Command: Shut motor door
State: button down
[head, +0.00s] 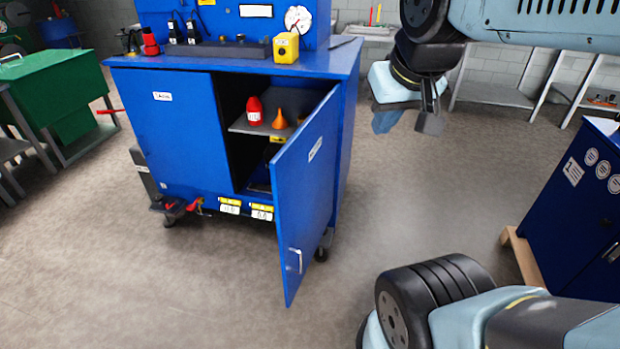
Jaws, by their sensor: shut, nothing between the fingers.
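A blue cabinet (346,130) on casters stands left of centre. Its left door (170,125) is closed. Its right door (306,180) is swung open toward me, with a pale handle (295,261) low near its free edge. Each door has a small white label, too small to read, so I cannot tell which is the motor door. My gripper (430,122) is at the upper right, pointing down, shut and empty. In the picture it is to the right of the open door and apart from it.
Inside the cabinet, a red bottle (254,112) and an orange funnel (280,119) stand on a shelf. A dark blue cabinet (580,190) stands at the right on a wooden base. A green bench (55,95) is at the left. The floor in front of the open door is clear.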

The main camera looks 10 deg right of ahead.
aim_at(302, 172)
jog(key=i, duration=0.9)
jog(key=u, duration=0.35)
jog(key=k, duration=1.85)
jog(key=z, duration=0.55)
jog(key=i, duration=1)
